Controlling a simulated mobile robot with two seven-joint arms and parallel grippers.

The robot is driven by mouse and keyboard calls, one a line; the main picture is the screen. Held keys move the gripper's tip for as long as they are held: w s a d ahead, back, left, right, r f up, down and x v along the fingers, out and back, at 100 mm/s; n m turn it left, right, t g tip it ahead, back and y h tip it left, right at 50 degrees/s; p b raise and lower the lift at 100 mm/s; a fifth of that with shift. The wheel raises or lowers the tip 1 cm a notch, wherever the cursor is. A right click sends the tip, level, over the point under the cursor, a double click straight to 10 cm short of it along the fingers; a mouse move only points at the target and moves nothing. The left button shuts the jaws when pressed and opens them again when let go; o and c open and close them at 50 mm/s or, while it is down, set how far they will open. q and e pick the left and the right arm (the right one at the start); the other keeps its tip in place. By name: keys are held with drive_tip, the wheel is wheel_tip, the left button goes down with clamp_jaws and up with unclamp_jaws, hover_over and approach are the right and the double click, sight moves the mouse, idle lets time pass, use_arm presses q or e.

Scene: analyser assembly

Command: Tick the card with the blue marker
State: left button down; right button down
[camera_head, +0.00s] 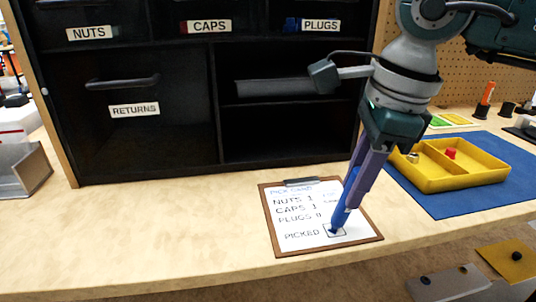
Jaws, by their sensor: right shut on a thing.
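The card (289,223) is white with handwritten lines and lies on a brown clipboard (286,249) on the bench. It reads NUTS, CAPS, PLUGS and PICKED, with a box beside PICKED. My right gripper (357,185) is shut on the blue marker (343,212), which is tilted with its tip down at the PICKED box. Dark lines show at the box around the tip; I cannot tell whether they include a tick. The fingers hide part of the marker and the card's right side. My left gripper is not in view.
A yellow two-part tray (469,181) with a red piece (449,153) stands on a blue mat (431,207) at right. A black shelf unit (218,110) with labelled bins stands behind the clipboard. The bench is clear left of the clipboard.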

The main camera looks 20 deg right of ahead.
sight(357, 168)
idle(0.6)
wheel_tip(357, 168, up, 4)
drive_tip(key=p, duration=0.3)
drive_tip(key=shift+f, duration=0.15)
drive_tip(key=shift+r+p, duration=1.2)
drive_tip(key=shift+r, duration=0.45)
